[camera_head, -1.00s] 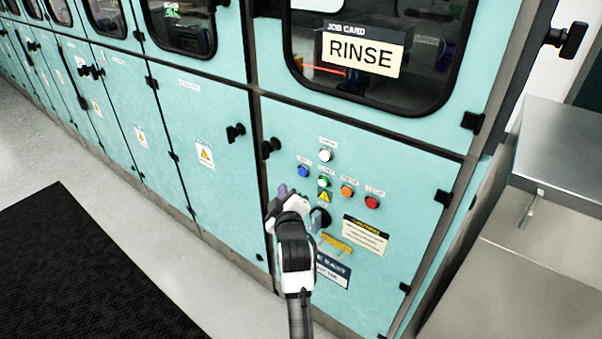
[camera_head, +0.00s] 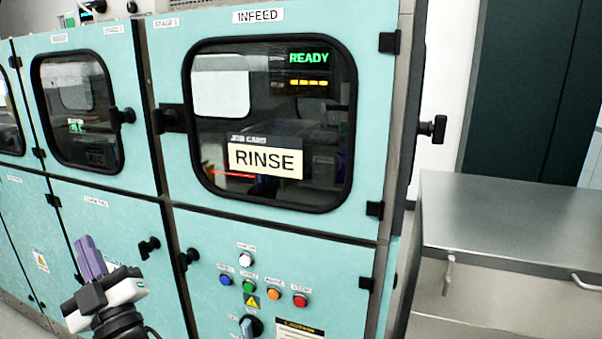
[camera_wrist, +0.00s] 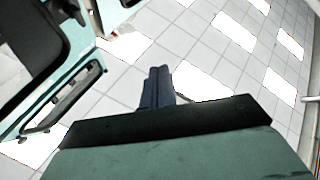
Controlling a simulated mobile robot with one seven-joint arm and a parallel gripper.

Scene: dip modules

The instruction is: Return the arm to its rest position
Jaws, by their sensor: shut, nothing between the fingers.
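My gripper (camera_head: 91,256) is at the lower left of the head view, in front of the teal lower cabinet doors and left of the button panel. Its purple-grey fingers point up and are together, with nothing between them. In the wrist view the closed fingers (camera_wrist: 157,88) stand at the centre against a tiled ceiling with bright light panels. The rest of my arm is mostly out of frame below.
The teal machine front has an INFEED window (camera_head: 272,120) with a RINSE card (camera_head: 265,160). Below are several coloured buttons, a rotary switch (camera_head: 251,327) and protruding black door handles (camera_head: 148,247). A steel table (camera_head: 515,215) stands at the right.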

